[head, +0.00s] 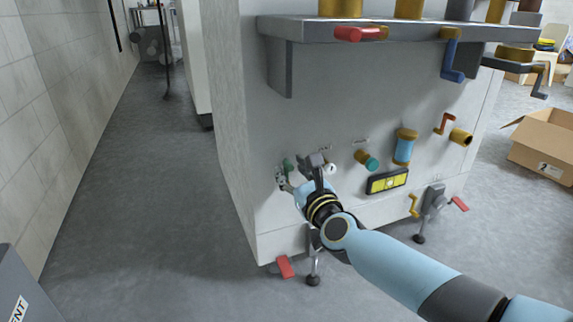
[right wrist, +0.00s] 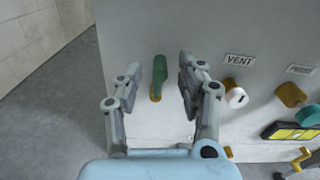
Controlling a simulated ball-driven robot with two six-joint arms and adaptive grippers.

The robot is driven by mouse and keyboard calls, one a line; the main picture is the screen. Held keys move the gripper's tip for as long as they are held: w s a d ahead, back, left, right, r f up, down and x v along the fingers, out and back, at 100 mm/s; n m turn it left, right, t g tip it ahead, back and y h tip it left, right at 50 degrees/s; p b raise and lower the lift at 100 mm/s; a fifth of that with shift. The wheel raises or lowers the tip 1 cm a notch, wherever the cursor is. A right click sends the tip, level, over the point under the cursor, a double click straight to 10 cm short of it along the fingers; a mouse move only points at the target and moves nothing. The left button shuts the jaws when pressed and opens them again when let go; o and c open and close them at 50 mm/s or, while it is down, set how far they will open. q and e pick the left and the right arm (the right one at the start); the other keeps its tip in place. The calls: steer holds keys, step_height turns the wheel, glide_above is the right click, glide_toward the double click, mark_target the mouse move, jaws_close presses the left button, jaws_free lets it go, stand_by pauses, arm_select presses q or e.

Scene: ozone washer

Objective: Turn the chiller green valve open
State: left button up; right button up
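The green valve handle (head: 288,164) is on the white machine's front panel, near its left edge. In the right wrist view the green handle (right wrist: 159,74) stands upright on a brass stem, between the fingers and farther off toward the panel. My right gripper (head: 300,172) is in front of the panel at the valve. In the right wrist view my right gripper (right wrist: 159,68) is open, with one finger to each side of the handle. I see no clear contact. In the head view the gripper partly hides the valve. My left gripper is not in view.
Right of the valve are a white round fitting (right wrist: 236,97) under a "VENT" label (right wrist: 239,60), a teal knob (head: 367,161) and a yellow display (head: 387,181). A shelf edge (head: 300,28) with a red handle (head: 350,34) juts out above.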

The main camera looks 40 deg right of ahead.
mark_target(291, 170)
steer(key=shift+x, duration=1.55)
steer(key=shift+c, duration=0.5)
jaws_close()
